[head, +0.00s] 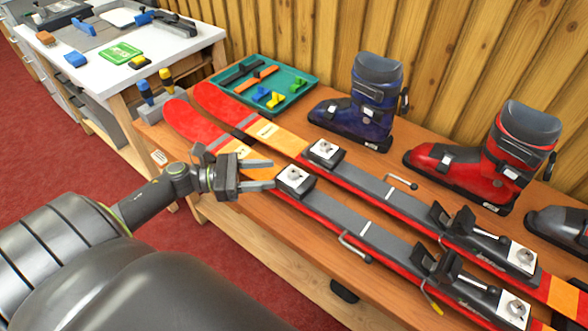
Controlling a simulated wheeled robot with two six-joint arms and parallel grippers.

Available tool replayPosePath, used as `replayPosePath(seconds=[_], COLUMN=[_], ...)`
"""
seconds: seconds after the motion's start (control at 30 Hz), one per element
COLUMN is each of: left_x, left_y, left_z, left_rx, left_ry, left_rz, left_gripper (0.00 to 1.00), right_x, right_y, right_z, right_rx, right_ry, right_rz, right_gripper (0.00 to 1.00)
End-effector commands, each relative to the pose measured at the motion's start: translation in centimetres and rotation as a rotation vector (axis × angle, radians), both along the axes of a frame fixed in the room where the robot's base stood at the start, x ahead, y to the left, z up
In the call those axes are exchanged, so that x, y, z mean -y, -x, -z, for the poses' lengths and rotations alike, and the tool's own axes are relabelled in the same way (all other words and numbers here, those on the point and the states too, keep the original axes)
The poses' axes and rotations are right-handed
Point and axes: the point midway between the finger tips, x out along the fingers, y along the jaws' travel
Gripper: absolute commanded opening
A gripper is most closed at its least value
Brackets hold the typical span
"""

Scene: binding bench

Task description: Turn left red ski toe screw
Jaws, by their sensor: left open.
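Two red skis lie side by side on the wooden bench, tips toward the upper left. The nearer, left red ski (330,215) carries a toe piece with a white plate and a round silver toe screw (294,174). The farther red ski (350,180) has a matching toe piece and screw (323,147). My left gripper (273,174) is open and empty, its two fingers pointing right, just left of the near toe screw. The fingers overlap the near ski in the picture; I cannot tell whether they touch it. My right gripper is out of view.
A green tray (309,83) of tools and coloured pieces sits behind the ski tips. A blue boot (370,100) and a red boot (500,155) stand along the plank wall. Heel bindings (445,270) stand up on the skis at right. A white-topped workbench (185,45) is at upper left.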

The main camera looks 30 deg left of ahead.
Motion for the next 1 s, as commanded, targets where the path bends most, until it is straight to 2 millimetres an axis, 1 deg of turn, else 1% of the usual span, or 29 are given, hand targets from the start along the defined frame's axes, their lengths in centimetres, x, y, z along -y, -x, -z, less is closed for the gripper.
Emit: replayPosePath(seconds=[0.03, 0.2, 0.4, 0.6, 0.83, 0.87, 1.0], left_x=[0.9, 3.2, 5.0, 5.7, 5.8, 5.8, 5.8], left_y=[-0.7, -2.6, -4.1, -4.6, -4.6, -4.6, -4.6], left_z=[-0.3, -0.3, -0.2, 0.0, 0.0, 0.0, 0.0], left_rx=[0.004, 0.003, 0.0, -0.001, -0.001, -0.001, -0.001], left_ry=[0.005, 0.005, 0.002, 0.001, 0.0, 0.0, 0.0], left_rz=[-0.001, -0.002, -0.002, -0.002, -0.001, -0.001, -0.001], left_gripper=[0.47, 0.47, 0.47, 0.47, 0.47, 0.45, 0.27], right_x=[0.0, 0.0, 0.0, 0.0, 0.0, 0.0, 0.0], right_y=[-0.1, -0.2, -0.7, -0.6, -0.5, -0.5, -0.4], right_z=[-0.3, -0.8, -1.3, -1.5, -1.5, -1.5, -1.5], right_rx=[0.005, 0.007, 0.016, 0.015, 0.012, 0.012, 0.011], right_ry=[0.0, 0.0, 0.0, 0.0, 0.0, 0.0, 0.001], right_rz=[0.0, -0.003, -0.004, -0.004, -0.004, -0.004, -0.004], right_gripper=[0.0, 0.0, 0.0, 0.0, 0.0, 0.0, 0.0])
